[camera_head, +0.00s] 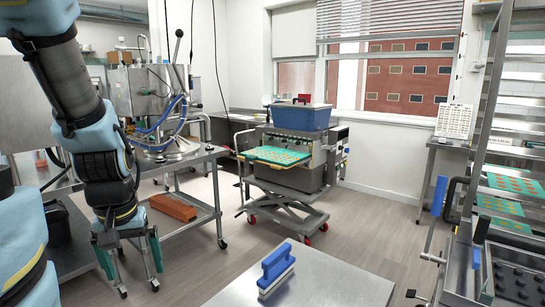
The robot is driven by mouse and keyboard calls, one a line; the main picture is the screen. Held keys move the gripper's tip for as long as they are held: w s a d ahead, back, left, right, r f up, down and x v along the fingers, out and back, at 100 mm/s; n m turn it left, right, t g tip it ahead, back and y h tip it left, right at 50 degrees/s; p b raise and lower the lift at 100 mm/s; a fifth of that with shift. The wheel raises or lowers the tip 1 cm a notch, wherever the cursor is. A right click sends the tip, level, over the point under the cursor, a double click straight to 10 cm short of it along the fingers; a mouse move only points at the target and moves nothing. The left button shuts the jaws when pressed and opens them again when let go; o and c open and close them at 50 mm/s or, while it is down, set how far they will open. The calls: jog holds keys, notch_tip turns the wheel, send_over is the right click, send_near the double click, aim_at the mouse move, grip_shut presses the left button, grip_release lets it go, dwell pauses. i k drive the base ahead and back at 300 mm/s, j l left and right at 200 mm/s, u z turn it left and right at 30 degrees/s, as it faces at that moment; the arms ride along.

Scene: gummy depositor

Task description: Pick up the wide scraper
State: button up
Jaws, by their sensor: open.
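The wide scraper appears to be the blue-handled tool (276,266) with a pale lower edge. It stands handle-up on the near metal table (330,281), close to the table's back-left part. My gripper (132,268) hangs at the left, pointing down. Its fingers are spread apart with nothing between them. It is well to the left of the scraper and not touching it.
The depositor (292,160) stands on a wheeled lift cart, with a blue bin (300,117) on top. A steel table (196,158) at left holds a kettle. A tray rack (510,130) stands at right. Open floor (350,222) lies behind the near table.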

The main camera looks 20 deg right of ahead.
aim_at(275, 267)
jog(key=u, duration=0.3)
jog(key=i+u, duration=0.2)
jog(key=i, duration=0.85)
jog(key=i+z, duration=0.25)
jog(key=i, duration=0.15)
jog(key=i+j+z, duration=0.15)
jog(key=i+z, duration=0.15)
jog(key=i+j+z, duration=0.25)
jog(key=i, duration=0.2)
jog(key=z, duration=1.5)
